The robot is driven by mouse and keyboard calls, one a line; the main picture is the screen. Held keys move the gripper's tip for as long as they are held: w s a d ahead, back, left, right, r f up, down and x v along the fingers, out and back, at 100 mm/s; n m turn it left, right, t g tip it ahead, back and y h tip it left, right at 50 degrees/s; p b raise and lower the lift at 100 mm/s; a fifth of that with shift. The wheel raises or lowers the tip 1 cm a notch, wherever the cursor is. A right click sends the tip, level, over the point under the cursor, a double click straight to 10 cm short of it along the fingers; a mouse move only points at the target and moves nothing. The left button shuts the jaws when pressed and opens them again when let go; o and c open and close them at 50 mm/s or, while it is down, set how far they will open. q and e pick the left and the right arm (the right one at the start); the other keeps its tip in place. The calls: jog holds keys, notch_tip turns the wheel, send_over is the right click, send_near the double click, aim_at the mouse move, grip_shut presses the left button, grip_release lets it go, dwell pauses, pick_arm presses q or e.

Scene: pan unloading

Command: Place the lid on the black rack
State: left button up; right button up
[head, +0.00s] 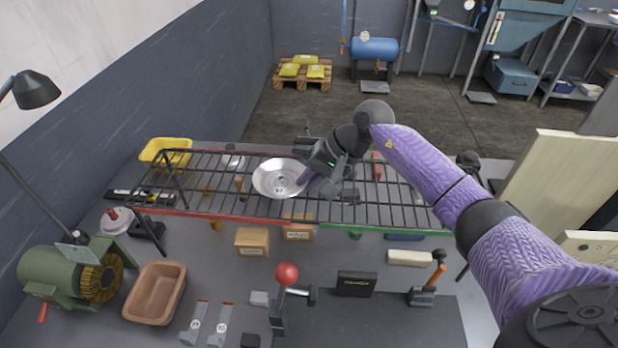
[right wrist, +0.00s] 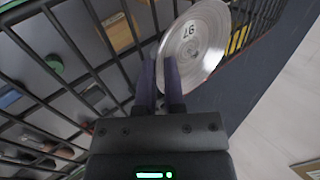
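The lid (head: 275,182) is a round silver disc over the left-middle part of the black wire rack (head: 375,215). It also shows in the right wrist view (right wrist: 200,42), with a number on its face. My right gripper (head: 308,181) comes in from the right at the lid's right edge. In the right wrist view my right gripper's two fingers (right wrist: 158,82) are close together with the lid's rim between them. I cannot tell whether the lid touches the rack wires. The rack (right wrist: 95,65) runs behind the fingers. My left gripper is not in view.
Below the rack are cardboard boxes (head: 252,241) and a red-knobbed lever (head: 286,275). A yellow bin (head: 165,152) stands behind its left end. A brown tray (head: 155,292) and green grinder (head: 65,278) are at front left. Much of the rack's top is bare.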

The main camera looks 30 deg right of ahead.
jog(key=shift+r, duration=0.25)
jog(key=v, duration=1.2)
